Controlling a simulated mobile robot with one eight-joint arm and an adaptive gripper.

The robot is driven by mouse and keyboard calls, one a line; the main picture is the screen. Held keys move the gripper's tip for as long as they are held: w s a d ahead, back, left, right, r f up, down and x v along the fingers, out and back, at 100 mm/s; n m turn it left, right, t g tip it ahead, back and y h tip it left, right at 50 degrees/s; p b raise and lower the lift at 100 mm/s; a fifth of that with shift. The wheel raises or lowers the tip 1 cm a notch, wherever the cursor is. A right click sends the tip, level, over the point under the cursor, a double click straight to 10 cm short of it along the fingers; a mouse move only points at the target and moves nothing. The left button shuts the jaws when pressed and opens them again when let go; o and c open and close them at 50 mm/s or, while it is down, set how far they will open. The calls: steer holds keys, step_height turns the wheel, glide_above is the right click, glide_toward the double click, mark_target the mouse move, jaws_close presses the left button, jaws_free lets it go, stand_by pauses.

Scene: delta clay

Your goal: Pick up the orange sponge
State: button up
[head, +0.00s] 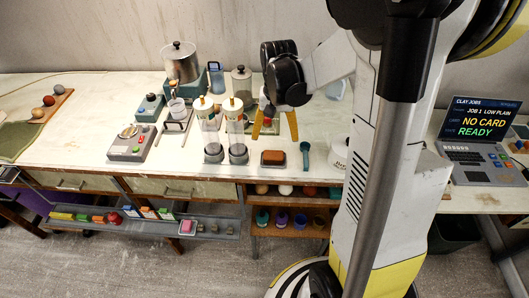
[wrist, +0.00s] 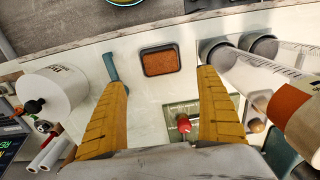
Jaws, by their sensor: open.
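The orange sponge (head: 273,157) lies in a small dark tray near the front edge of the white worktop. It also shows in the wrist view (wrist: 162,61), top centre, beyond my fingertips. My gripper (head: 273,131) hangs above the worktop, behind the sponge in the head view. In the wrist view its two yellow fingers (wrist: 165,78) are spread wide, with nothing held between them. The sponge appears in line with the gap between the fingers, and the gripper is apart from it.
Two clear cylinders on grey bases (head: 238,152) stand just left of the sponge. A blue-grey scoop (head: 305,154) lies to its right, and a white roll-like container (wrist: 52,92) stands beyond. A green plate with a red knob (wrist: 184,122) lies beneath the gripper.

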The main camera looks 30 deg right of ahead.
mark_target(274, 154)
step_height(274, 154, down, 4)
steer(key=shift+w+r+b, duration=0.15)
steer(key=shift+b, duration=0.35)
steer(key=f+b, duration=0.1)
steer(key=f, duration=0.1)
steer(key=f+b, duration=0.1)
steer(key=f, duration=0.2)
steer(key=shift+s+a+f, duration=0.2)
steer(key=shift+r, duration=0.1)
steer(key=c, duration=0.9)
